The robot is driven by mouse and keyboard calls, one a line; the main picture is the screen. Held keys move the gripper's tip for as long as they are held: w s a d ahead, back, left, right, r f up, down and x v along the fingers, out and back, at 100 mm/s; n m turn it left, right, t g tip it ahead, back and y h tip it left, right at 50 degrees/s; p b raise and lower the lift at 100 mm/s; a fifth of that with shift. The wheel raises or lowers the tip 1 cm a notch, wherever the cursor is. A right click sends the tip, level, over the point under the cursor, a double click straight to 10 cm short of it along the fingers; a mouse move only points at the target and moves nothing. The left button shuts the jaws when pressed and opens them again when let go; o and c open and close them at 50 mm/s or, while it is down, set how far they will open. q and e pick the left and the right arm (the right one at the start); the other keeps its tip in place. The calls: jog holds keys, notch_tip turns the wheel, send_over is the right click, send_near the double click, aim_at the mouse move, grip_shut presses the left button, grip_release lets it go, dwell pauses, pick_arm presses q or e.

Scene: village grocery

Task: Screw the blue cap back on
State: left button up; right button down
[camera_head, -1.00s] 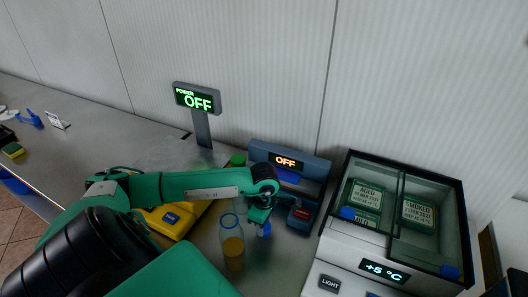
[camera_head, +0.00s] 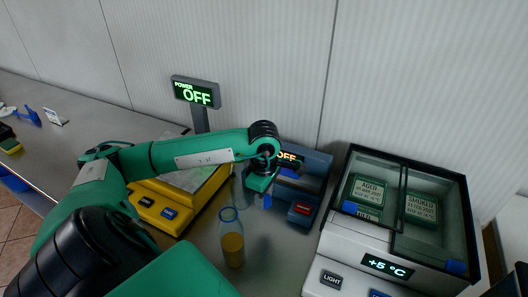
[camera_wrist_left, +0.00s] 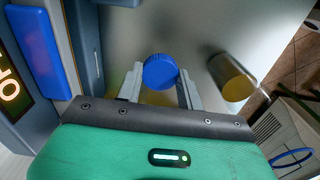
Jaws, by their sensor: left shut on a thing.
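A blue cap (camera_head: 267,201) is held between the fingers of my left gripper (camera_head: 266,193), above the counter and up and right of the open bottle. In the left wrist view the round ribbed cap (camera_wrist_left: 160,72) sits between the two grey fingertips (camera_wrist_left: 161,82). The clear bottle (camera_head: 232,240) stands upright on the counter with an uncapped mouth and yellow-orange contents in its lower part. It also shows in the left wrist view (camera_wrist_left: 232,80), to the right of the cap and apart from it. My right gripper is not in view.
A yellow scale (camera_head: 150,205) stands left of the bottle, partly behind my arm. A blue-grey device (camera_head: 315,165) reading OFF stands behind the cap. A glass-topped cooler (camera_head: 340,245) is at right. Another clear container (camera_head: 238,190) is partly hidden behind my arm.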

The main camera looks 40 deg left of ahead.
pick_arm(q)
notch_tip(320, 180, up, 10)
jog(key=b, duration=0.1)
jog(key=shift+f, duration=0.15)
jog(key=shift+d, duration=0.1)
